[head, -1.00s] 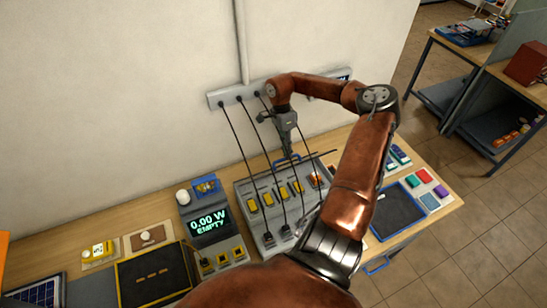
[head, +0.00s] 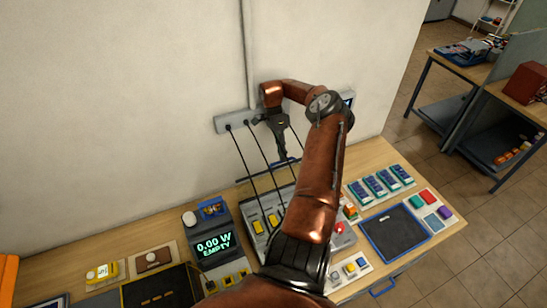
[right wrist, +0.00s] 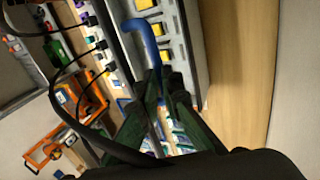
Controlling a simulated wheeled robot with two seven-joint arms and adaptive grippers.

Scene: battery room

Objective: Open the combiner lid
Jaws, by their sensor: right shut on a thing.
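The combiner (head: 257,241) is a grey box with a row of yellow switches, standing on the bench against the wall and partly hidden by my right arm. My right gripper (head: 282,158) is above its back edge. In the right wrist view, the fingers (right wrist: 165,95) are shut on a blue handle (right wrist: 148,45). A thin dark edge (head: 252,178), apparently the lid's, shows beside the gripper and apart from the box's back edge. How far the lid is tilted is hard to tell. My left gripper is not in view.
Black cables (head: 240,160) hang from a grey wall strip (head: 233,121) down to the combiner. A display unit (head: 213,243) reading "0.00 W EMPTY" stands to the left. A blue-rimmed dark tray (head: 398,228) and coloured blocks lie to the right.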

